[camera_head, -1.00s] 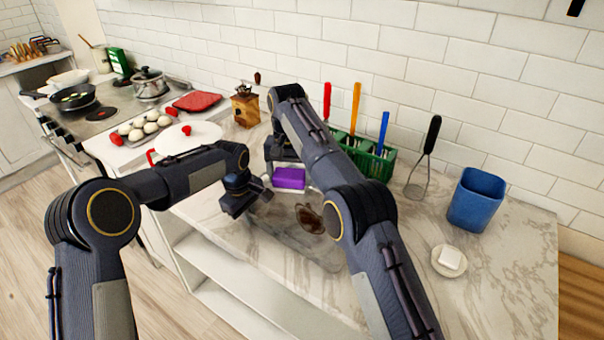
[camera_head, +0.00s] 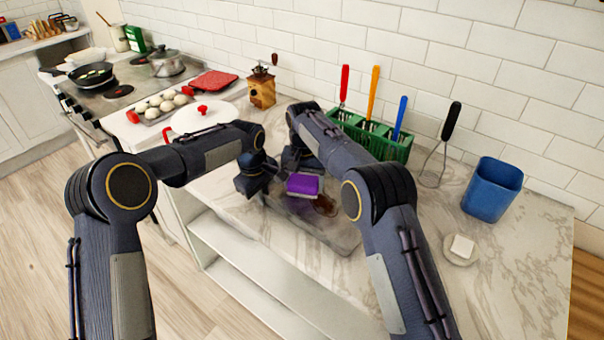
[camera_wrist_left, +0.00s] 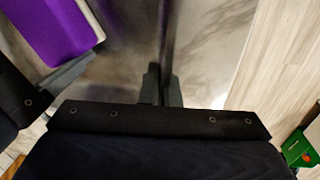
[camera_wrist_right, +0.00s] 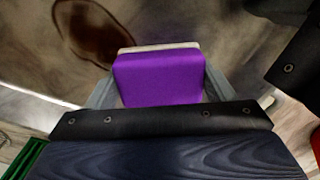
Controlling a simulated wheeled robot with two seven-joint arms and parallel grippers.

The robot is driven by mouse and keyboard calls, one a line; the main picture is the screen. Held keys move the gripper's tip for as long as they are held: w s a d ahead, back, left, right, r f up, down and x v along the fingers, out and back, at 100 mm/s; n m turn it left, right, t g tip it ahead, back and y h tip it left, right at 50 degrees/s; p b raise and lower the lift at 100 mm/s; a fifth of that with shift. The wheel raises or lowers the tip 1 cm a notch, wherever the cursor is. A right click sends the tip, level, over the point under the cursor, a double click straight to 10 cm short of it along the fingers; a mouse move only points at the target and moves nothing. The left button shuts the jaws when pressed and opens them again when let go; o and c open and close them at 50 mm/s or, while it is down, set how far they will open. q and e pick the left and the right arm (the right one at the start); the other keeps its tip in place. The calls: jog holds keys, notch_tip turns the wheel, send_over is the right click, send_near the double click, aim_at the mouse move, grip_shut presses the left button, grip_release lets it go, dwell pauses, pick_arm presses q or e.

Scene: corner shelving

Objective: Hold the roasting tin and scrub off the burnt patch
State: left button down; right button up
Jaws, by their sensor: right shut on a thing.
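The grey roasting tin (camera_head: 325,235) lies on the marble counter, with a dark brown burnt patch (camera_head: 325,206) on its floor. The patch also shows in the right wrist view (camera_wrist_right: 93,30). My right gripper (camera_wrist_right: 158,84) is shut on a purple sponge (camera_wrist_right: 158,76) with a pale layer on its far side. In the head view the sponge (camera_head: 303,184) is at the patch's upper left; whether it touches the tin is unclear. My left gripper (camera_wrist_left: 161,88) has its fingers close together on either side of the tin's rim (camera_wrist_left: 167,35). My right forearm partly hides the tin.
A green rack (camera_head: 370,135) with red, orange and blue-handled tools stands behind. A black-handled whisk (camera_head: 441,145), blue bin (camera_head: 491,190) and white block on a dish (camera_head: 461,248) are to the right. A white lidded pot (camera_head: 203,118) is left.

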jog(key=shift+s+d, duration=4.6)
jog(key=shift+d, duration=0.25)
jog(key=shift+w+a, duration=2.4)
jog(key=shift+a, duration=0.15)
jog(key=shift+w+a, duration=2.4)
jog(key=shift+a, duration=0.15)
jog(key=shift+w+d, duration=0.25)
jog(key=shift+d, duration=0.3)
jog(key=shift+s+d, duration=0.95)
jog(key=shift+s, duration=0.1)
jog(key=shift+s+d, duration=3.6)
jog(key=shift+d, duration=0.25)
jog(key=shift+w+a, duration=2.4)
jog(key=shift+a, duration=0.15)
jog(key=shift+w+a, duration=2.35)
jog(key=shift+a, duration=0.15)
jog(key=shift+s+d+r, duration=0.1)
jog(key=shift+r, duration=4)
